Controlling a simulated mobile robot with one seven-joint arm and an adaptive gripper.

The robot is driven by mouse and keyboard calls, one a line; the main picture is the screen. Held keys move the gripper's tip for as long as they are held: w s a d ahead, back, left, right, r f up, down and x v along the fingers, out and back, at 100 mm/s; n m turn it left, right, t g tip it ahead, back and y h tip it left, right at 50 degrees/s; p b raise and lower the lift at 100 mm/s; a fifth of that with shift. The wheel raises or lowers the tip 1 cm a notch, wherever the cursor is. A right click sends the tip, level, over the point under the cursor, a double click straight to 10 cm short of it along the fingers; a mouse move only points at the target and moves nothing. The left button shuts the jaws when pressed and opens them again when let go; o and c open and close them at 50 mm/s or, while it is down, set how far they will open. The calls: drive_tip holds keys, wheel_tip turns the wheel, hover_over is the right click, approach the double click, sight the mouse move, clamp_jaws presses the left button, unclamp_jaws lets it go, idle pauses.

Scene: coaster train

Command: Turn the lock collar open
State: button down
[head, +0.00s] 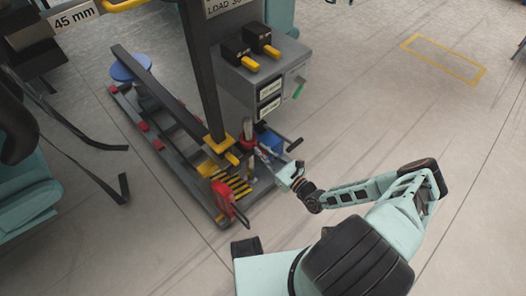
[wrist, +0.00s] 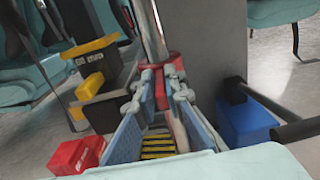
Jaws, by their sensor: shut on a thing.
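The lock collar looks like a red ring (wrist: 175,66) around an upright silver post (wrist: 153,35) in the wrist view. My gripper (wrist: 162,86) has a fingertip on each side of a red part just below that ring and is shut on it. In the head view my gripper (head: 262,154) reaches in from the right, low beside the grey cabinet. The red collar (head: 246,139) shows only in small part there. I cannot tell how far the collar is turned.
A grey cabinet (head: 262,82) with yellow-handled levers stands just behind. A black handle (wrist: 296,132) and a blue box (wrist: 243,123) lie close on the right. A red block (wrist: 76,156) is at left. Yellow-black stripes (head: 238,184) mark the low frame. Open floor lies right.

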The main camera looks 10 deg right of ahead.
drive_tip(key=shift+s+a, duration=0.1)
drive_tip(key=shift+a, duration=0.05)
drive_tip(key=c, duration=2)
unclamp_jaws()
wheel_tip(320, 180, up, 10)
